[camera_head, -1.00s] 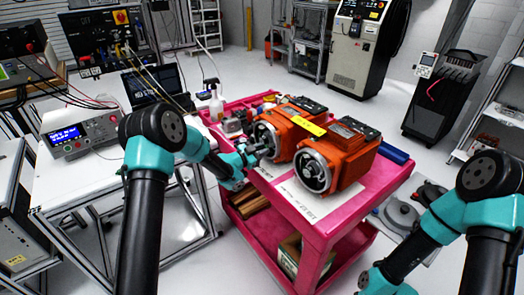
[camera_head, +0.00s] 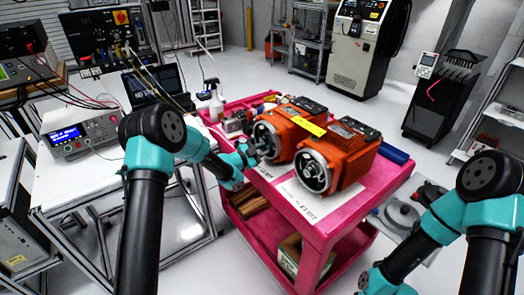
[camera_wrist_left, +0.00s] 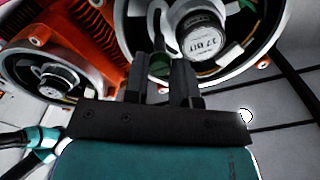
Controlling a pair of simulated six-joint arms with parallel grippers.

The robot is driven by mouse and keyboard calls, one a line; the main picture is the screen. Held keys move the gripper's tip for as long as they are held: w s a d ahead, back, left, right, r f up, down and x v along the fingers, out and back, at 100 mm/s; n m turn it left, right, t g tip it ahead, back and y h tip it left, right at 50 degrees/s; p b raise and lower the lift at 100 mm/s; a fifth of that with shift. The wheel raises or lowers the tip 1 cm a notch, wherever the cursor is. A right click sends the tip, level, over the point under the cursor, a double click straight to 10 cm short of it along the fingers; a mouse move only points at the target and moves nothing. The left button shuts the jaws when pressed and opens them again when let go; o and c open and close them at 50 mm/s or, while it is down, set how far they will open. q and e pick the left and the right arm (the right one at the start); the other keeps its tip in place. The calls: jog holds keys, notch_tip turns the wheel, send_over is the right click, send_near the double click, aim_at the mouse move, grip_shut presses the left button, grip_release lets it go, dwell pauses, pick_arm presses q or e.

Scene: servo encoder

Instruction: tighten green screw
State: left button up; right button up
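Two orange servo motors stand on the pink cart (camera_head: 345,207), a left one (camera_head: 283,130) and a right one (camera_head: 345,152), with round encoder ends facing me. My left gripper (camera_head: 257,150) is at the left motor's encoder end. In the left wrist view, my left gripper (camera_wrist_left: 160,75) has its two dark fingers apart, with a green piece (camera_wrist_left: 159,64), seemingly the green screw, between them beside the labelled encoder (camera_wrist_left: 202,37). I cannot tell whether the fingers press on it. The screw is too small to see in the head view.
White sheets (camera_head: 305,199) lie on the cart top before the motors. A blue cylinder (camera_head: 393,153) lies at the cart's right edge. A workbench with a power supply (camera_head: 78,137) is at left.

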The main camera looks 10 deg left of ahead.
pick_arm(q)
jog(key=o, duration=0.4)
jog(key=v, duration=1.7)
jog(key=shift+s+a, duration=0.15)
jog(key=shift+s, duration=0.05)
jog(key=s+d+f+n+g+y, duration=0.25)
jog(key=s+f+n, duration=0.25)
jog(key=f, duration=0.4)
jog(key=s+d+f+n+g+y, duration=0.1)
jog(key=s+f+n+g+y, duration=0.15)
jog(key=s+f+n, duration=0.4)
jog(key=s+d+f+n+g+y, duration=0.1)
jog(key=s+f+g, duration=0.1)
jog(key=s, duration=0.4)
jog(key=s+d+f+n+g+y, duration=0.1)
jog(key=s+f+n+g, duration=0.1)
jog(key=s+f+g, duration=0.1)
jog(key=s+d+f+n+g, duration=0.2)
jog(key=s+f, duration=0.3)
jog(key=s, duration=0.3)
jog(key=shift+s+g+y, duration=0.3)
jog(key=shift+g+y, duration=0.1)
